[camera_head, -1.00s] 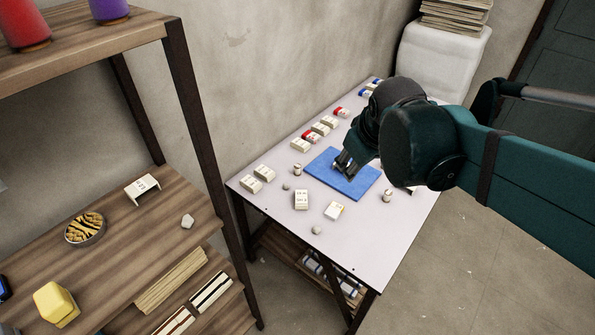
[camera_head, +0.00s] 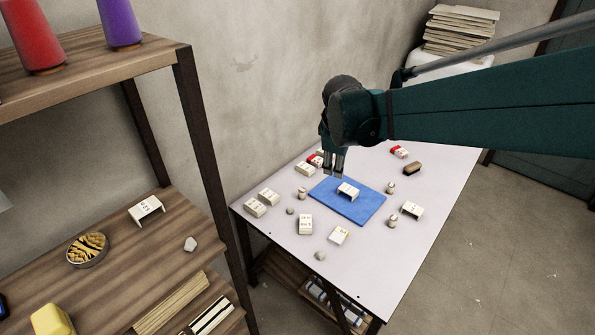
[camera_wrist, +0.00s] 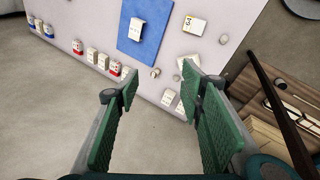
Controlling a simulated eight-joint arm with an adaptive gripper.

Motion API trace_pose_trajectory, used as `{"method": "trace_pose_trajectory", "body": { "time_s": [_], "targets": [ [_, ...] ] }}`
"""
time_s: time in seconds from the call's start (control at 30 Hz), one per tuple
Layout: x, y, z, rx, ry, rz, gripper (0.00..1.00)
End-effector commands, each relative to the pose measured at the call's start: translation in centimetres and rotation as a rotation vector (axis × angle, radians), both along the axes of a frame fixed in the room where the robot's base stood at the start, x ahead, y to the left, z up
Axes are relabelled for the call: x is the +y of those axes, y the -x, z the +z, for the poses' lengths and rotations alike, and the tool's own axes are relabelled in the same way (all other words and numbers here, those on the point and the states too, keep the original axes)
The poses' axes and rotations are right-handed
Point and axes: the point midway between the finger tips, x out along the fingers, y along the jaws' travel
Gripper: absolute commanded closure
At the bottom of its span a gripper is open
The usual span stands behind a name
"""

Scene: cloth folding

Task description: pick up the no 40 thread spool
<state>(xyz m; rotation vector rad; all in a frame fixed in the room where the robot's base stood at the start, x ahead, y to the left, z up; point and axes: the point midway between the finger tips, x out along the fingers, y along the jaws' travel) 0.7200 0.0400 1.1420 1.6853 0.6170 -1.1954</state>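Small pale spool-like cylinders stand on the white table: one left of the blue mat (camera_head: 302,193), one at its far right (camera_head: 391,188) and one to its right (camera_head: 393,220). I cannot read a number on any, so I cannot tell which is no 40. A small cylinder also shows in the wrist view (camera_wrist: 154,73). My gripper (camera_head: 334,173) hovers above the mat's far left edge, pointing down. In the wrist view my gripper (camera_wrist: 160,85) has its green fingers wide apart with nothing between them.
A white labelled piece (camera_head: 348,190) lies on the blue mat (camera_head: 365,212). Several labelled blocks (camera_head: 305,224) and grey stones (camera_head: 320,256) are scattered around it. A wooden shelf (camera_head: 110,250) with large red (camera_head: 37,35) and purple (camera_head: 121,22) cones stands at left.

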Motion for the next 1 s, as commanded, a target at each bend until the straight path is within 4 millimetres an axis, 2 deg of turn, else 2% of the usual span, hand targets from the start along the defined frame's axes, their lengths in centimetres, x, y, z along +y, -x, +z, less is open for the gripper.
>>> {"method": "trace_pose_trajectory", "body": {
  "time_s": [0.03, 0.47, 1.0],
  "targets": [
    [0.3, -1.0, -0.5, 0.007, 0.015, 0.025, 0.61],
    [2.3, -7.7, -5.0, 0.086, 0.147, 0.247, 0.61],
    [5.2, -15.3, -12.8, 0.190, 0.300, 0.528, 0.61]
  ]
}}
